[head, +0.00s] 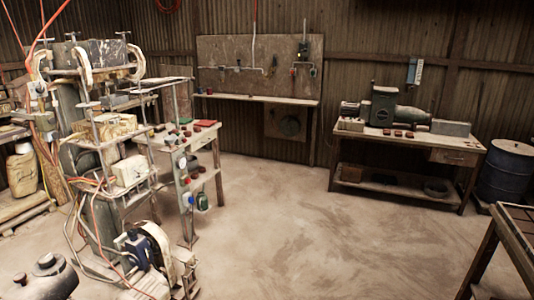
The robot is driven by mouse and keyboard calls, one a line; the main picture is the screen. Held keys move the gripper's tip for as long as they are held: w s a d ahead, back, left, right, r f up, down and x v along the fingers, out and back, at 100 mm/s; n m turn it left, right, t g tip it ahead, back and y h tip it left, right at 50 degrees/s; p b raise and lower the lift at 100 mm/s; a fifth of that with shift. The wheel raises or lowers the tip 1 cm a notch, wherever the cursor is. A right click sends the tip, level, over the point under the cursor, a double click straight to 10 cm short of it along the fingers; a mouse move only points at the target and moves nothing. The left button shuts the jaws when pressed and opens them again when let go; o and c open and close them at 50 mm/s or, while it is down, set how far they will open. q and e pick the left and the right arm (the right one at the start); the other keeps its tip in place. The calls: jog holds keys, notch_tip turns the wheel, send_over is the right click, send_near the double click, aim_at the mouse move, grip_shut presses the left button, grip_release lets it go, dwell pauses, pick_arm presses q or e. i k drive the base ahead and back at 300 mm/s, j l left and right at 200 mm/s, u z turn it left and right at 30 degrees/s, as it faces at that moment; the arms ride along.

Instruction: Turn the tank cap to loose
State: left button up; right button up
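A dark rounded tank (48,283) stands at the bottom left corner, cut off by the picture's lower edge. A small round cap (46,260) sits upright on its top. Whether this cap is tight or loose is too small to tell. A smaller knob or fitting (20,278) shows beside it on the left. Neither of my grippers is in the head view, so nothing of mine shows near the cap.
A tall press (85,110) with hoses stands on the left, with a blue-and-white motor unit (140,247) at its foot. A workbench (410,147) and a blue drum (507,172) stand at the right. The middle floor (300,225) is clear. A table (512,245) edges in at lower right.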

aim_at(132, 233)
jog(key=i+l+z, duration=0.2)
jog(key=i, duration=0.65)
jog(key=i+l+z, duration=0.15)
jog(key=i, duration=0.65)
